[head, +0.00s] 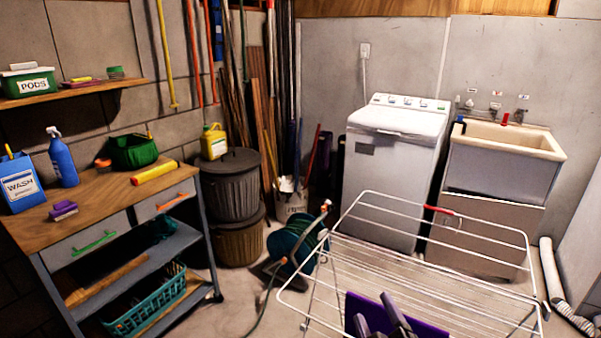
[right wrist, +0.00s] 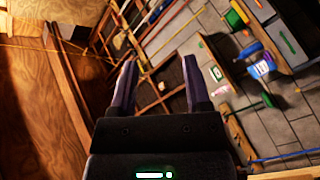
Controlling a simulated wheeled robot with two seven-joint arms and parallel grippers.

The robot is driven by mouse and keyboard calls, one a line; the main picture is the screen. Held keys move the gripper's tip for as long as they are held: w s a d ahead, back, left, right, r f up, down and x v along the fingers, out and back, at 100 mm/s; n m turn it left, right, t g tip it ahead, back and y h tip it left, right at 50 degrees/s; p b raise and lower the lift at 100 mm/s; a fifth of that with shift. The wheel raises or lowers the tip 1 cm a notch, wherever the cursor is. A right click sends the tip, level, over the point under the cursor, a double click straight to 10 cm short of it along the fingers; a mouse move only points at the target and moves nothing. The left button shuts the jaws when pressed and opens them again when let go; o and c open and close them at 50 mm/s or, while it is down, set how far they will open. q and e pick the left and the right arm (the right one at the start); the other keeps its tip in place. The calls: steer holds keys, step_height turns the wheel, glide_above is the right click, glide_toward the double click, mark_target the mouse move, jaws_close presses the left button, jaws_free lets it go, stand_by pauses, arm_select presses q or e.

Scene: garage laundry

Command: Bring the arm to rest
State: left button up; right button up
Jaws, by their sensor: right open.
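My right gripper (head: 375,308) shows at the bottom of the head view, in front of the drying rack. Its two dark fingers are apart. In the right wrist view the fingers (right wrist: 160,62) also stand apart, with nothing held between them. That view is tilted. My left gripper is in neither view.
A white wire drying rack (head: 375,222) stands close ahead, with a flat purple thing (head: 430,328) at its near side. A workbench (head: 100,205) is at left. A washing machine (head: 395,170) and a sink (head: 505,150) stand behind. A hose reel (head: 290,245) sits on the floor.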

steer(key=s+d+f+m+g+h, duration=0.1)
steer(key=s+d+f+m+g, duration=0.1)
steer(key=s+f+m+g, duration=0.5)
steer(key=s+d+f+m+g+h, duration=0.1)
steer(key=s+d+f+m+g, duration=0.15)
steer(key=s+f+g, duration=0.75)
steer(key=s+f, duration=0.3)
steer(key=f, duration=0.6)
steer(key=s+f, duration=0.3)
steer(key=f, duration=0.6)
steer(key=s+d+f, duration=0.3)
steer(key=s+f, duration=0.7)
steer(key=s, duration=0.3)
steer(key=shift+n, duration=0.35)
steer(key=shift+s, duration=0.1)
